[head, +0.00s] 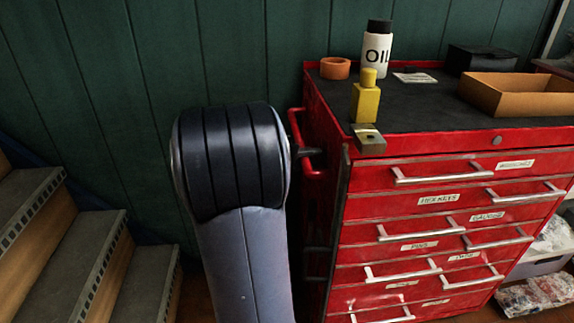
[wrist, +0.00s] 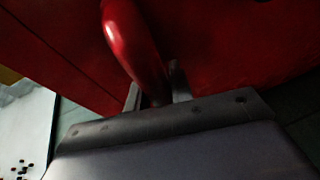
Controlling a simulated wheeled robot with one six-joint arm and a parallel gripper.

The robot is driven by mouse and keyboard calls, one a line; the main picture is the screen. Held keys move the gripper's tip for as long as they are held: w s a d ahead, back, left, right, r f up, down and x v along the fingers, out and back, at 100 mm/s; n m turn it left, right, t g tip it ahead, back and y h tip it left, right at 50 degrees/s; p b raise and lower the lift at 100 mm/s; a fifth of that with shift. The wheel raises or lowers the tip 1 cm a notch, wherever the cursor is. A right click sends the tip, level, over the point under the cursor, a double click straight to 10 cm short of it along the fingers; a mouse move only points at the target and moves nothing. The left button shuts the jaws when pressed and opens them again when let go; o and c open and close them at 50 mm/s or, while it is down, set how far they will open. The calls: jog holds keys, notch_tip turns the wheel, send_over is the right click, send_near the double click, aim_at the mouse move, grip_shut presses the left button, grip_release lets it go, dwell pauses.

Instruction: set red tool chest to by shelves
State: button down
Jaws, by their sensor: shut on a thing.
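The red tool chest (head: 420,210) stands on the right in the head view, with a black top, labelled drawers and metal pulls. A red side handle (head: 297,128) is on its left side. In the wrist view the curved red handle (wrist: 130,40) runs down between the fingers of my gripper (wrist: 156,97), which is shut on it. The red side of the chest (wrist: 230,45) fills the background there. In the head view my arm stands left of the chest and hides part of the gripper.
On the chest top are an oil bottle (head: 376,52), an orange ring (head: 335,68), a yellow bottle (head: 366,100), a black box (head: 482,58) and an open cardboard box (head: 515,95). Steps (head: 70,260) rise at left. A green wall (head: 150,60) is behind. Bagged items (head: 535,295) lie at right.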

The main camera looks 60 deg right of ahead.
aim_at(302, 160)
jog(key=s+d, duration=0.1)
jog(key=s+d+b, duration=0.1)
jog(key=s, duration=0.1)
jog(key=s+d, duration=0.2)
jog(key=shift+r+b, duration=0.25)
jog(key=shift+b, duration=0.15)
jog(key=shift+s+d+r, duration=0.15)
jog(key=shift+s+d, duration=0.25)
jog(key=shift+d, duration=0.05)
jog(key=c, duration=1.6)
grip_release()
jog(key=o, duration=0.3)
jog(key=shift+a+f, duration=0.15)
jog(key=shift+f, duration=0.05)
jog(key=shift+o, duration=0.2)
jog(key=shift+w+a, duration=0.1)
jog(key=p+v, duration=0.1)
jog(key=v, duration=0.9)
jog(key=shift+w+a, duration=0.1)
jog(key=shift+a, duration=0.2)
